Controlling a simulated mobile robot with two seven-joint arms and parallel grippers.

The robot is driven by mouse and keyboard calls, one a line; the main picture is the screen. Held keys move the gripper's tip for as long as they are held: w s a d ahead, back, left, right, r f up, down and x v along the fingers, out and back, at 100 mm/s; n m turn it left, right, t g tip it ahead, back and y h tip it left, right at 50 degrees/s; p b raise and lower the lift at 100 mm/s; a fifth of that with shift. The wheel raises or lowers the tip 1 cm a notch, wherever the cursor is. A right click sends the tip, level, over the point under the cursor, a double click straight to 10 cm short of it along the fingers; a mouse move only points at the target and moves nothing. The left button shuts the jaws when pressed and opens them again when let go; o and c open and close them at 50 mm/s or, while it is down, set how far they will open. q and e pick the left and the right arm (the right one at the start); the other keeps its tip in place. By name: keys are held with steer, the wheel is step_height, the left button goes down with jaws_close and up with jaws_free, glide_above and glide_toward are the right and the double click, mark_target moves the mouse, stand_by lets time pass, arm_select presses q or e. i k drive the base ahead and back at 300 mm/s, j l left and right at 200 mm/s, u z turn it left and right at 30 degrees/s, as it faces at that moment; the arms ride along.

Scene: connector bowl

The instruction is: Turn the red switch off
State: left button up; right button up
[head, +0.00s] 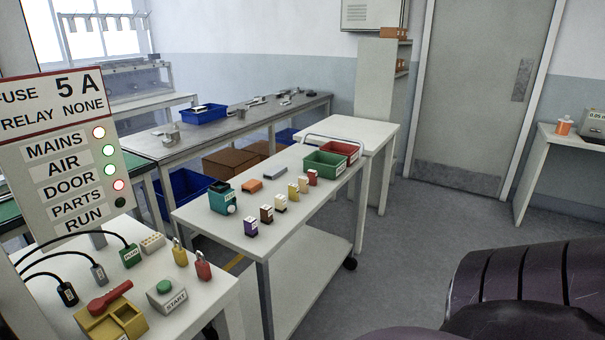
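The red switch (109,298) is a red rotary handle on a yellow box (112,322) at the near left, on a white bench. The handle lies slanted, its far end pointing up and to the right. Any on or off marking on it is too small to read. Neither of my grippers is in view. A dark, glossy part of my own arm fills the lower right corner, far from the switch.
A green START button (166,294), black plugs, and red and yellow padlocks stand near the switch. A sign panel (72,150) with lit lamps rises behind it. A white cart (300,215) carries coloured parts and bins. Grey floor is clear in the middle.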

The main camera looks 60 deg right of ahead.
mark_target(96, 308)
steer(key=z, duration=1.2)
steer(key=i+l+z, duration=0.1)
steer(key=i+l, duration=0.15)
steer(key=l, duration=0.15)
steer(key=i+l+z, duration=0.15)
steer(key=i+l, duration=0.6)
steer(key=i, duration=0.2)
